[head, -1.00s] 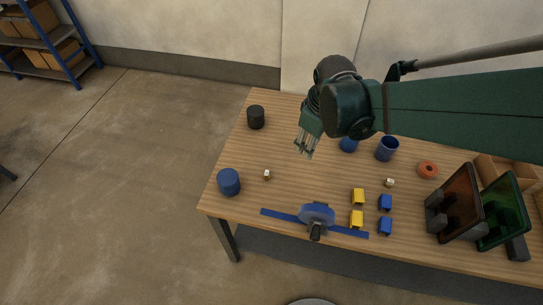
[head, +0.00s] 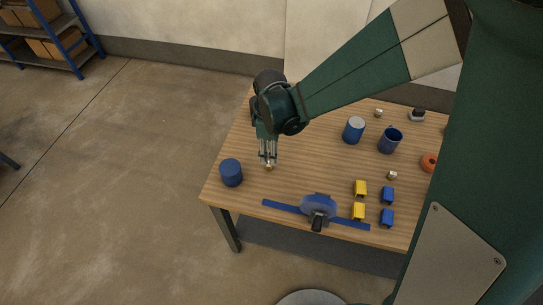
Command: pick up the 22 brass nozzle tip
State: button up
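A small pale brass-coloured piece (head: 269,167), which looks like the nozzle tip, stands on the wooden table (head: 318,160) near its left end. Its marking is too small to read. My gripper (head: 267,160) points down right at this piece, with fingers that look apart. The fingertips partly cover its top, and I cannot tell whether they touch it. Similar small pieces stand farther right (head: 392,175) and at the back (head: 378,112).
A blue cylinder (head: 231,173) stands close left of my gripper.

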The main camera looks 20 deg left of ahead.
aim_at(269, 166)
jog(key=shift+f, duration=0.15)
jog(key=shift+f, duration=1.25)
jog(key=shift+s+a+f+b, duration=0.15)
jog(key=shift+f+b, duration=0.5)
jog(key=shift+f, duration=1.95)
jog(key=c, duration=1)
